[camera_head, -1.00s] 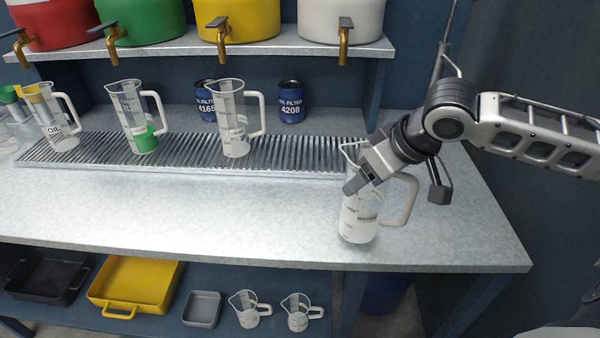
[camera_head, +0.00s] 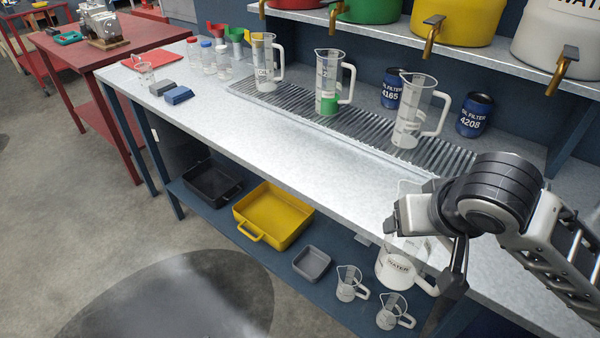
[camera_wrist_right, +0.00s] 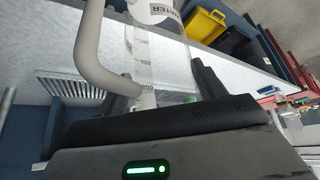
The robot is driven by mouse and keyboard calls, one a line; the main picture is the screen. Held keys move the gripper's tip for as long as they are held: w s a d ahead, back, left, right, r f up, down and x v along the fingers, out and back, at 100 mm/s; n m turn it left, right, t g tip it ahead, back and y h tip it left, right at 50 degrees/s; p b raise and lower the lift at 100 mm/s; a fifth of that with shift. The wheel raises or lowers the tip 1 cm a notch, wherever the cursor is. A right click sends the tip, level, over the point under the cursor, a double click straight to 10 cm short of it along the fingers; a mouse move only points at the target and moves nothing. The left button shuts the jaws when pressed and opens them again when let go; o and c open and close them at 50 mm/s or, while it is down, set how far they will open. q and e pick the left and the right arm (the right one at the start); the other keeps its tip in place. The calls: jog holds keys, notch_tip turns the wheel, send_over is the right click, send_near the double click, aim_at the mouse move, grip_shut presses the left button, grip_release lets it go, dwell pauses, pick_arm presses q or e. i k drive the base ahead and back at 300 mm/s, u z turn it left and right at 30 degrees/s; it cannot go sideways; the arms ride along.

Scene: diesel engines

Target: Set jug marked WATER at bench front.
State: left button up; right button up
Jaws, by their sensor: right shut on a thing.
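The clear jug marked WATER (camera_head: 397,267), with a white handle, is at the bench's front edge in the head view. Its lower part overlaps the edge in the picture; I cannot tell whether its base touches the bench. My right gripper (camera_head: 412,215) is shut on the jug near its top. In the right wrist view the jug (camera_wrist_right: 158,45) shows its label, scale marks and handle beside the fingers (camera_wrist_right: 150,92). The grey bench (camera_head: 300,150) runs diagonally across the head view. My left gripper is not in view.
A yellow tray (camera_head: 272,215) and small jugs (camera_head: 350,284) sit on the lower shelf. The bench middle is clear.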

aim_at(328, 166)
jog(key=z, duration=0.8)
jog(key=k, duration=0.2)
jog(key=u, duration=2.05)
jog(key=i, duration=1)
jog(key=z, duration=0.95)
jog(key=i, duration=0.55)
jog(key=z, duration=0.55)
